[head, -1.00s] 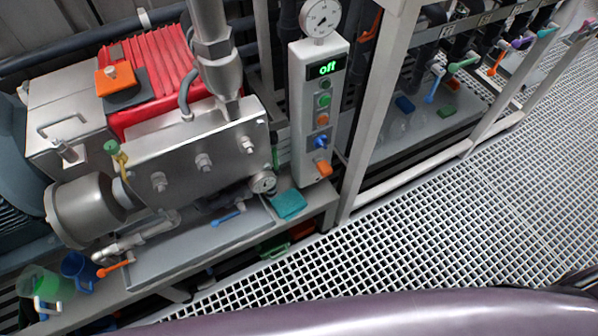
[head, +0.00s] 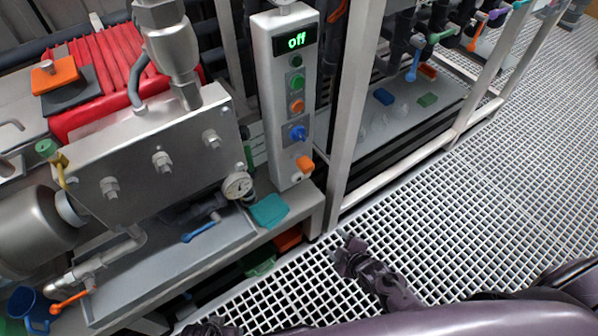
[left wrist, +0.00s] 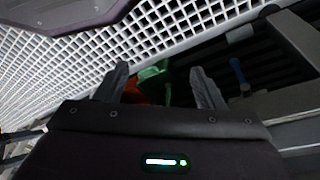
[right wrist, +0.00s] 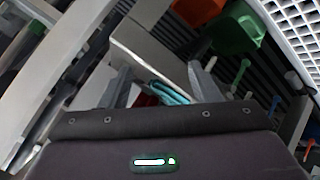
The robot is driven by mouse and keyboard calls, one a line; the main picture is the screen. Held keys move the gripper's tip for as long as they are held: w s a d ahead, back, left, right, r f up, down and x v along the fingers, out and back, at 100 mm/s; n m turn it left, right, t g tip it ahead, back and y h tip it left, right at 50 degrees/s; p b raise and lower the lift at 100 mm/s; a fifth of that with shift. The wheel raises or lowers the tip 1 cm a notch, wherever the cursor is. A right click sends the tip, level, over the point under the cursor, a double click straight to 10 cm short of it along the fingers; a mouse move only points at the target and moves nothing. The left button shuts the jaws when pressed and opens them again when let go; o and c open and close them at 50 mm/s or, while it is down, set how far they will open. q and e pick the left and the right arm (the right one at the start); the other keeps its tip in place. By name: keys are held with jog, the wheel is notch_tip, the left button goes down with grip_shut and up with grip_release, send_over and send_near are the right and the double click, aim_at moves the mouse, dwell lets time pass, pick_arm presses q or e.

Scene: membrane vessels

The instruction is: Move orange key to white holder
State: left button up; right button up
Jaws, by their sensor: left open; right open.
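An orange key-like piece (head: 305,163) sits low on the front of the pale control box (head: 284,100), under a blue knob (head: 297,132). A small white round part (head: 296,177) shows just below it; I cannot tell whether this is the white holder. My right gripper (head: 350,252) is over the grating, to the right of and below the box, apart from it. In the right wrist view its jaws (right wrist: 162,84) are open and empty. My left gripper (head: 212,328) shows only partly at the bottom edge; in the left wrist view its jaws (left wrist: 158,84) are open and empty.
A teal cloth (head: 269,210) lies on the ledge below the box. A pressure gauge (head: 238,186) and steel pump block (head: 150,150) stand to the left. A pale frame post (head: 352,110) rises right of the box. The grating floor (head: 450,210) is open at right.

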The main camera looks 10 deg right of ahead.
jog(key=w+r+n+t+y+b, duration=0.1)
jog(key=w+r+n+t+b, duration=0.4)
jog(key=w, duration=0.3)
jog(key=n+t+y+b, duration=0.2)
jog(key=n+y+b, duration=0.1)
jog(key=n, duration=0.2)
send_near(310, 171)
jog(key=x, duration=0.3)
pick_arm(q)
jog(key=w+d+r, duration=0.1)
jog(key=r, duration=0.5)
jog(key=w+d+r+t, duration=0.1)
jog(key=w+r, duration=0.1)
jog(key=r, duration=0.4)
jog(key=shift+w+d+r+m+h, duration=0.2)
jog(key=shift+w+d+m+h, duration=0.1)
jog(key=shift+d+m+h, duration=0.1)
pick_arm(e)
jog(key=shift+w+a+r, duration=0.1)
jog(key=shift+r, duration=0.25)
